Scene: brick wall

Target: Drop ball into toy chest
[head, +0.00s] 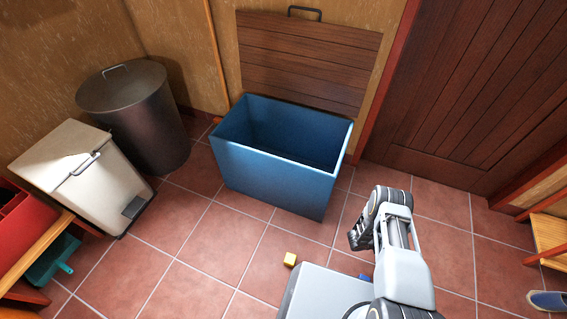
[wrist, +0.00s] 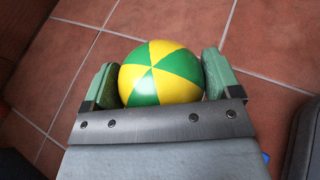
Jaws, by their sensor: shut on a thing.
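A yellow and green ball (wrist: 160,73) sits between the two green-padded fingers of my gripper (wrist: 160,82) in the wrist view. The gripper is shut on it, with tiled floor behind. The ball does not show in the head view, where my arm hides the gripper's end. The toy chest (head: 268,170) is a blue box with its brown wooden lid (head: 308,58) raised against the wall. Its dark inside looks empty where I can see it. My arm is in front of the chest, to its right and nearer to me.
A blue piece (head: 364,280) lies partly hidden by my arm. A dark bin (head: 143,120) and a cream pedal bin (head: 85,178) stand at left. A wooden door (head: 470,90) is at right.

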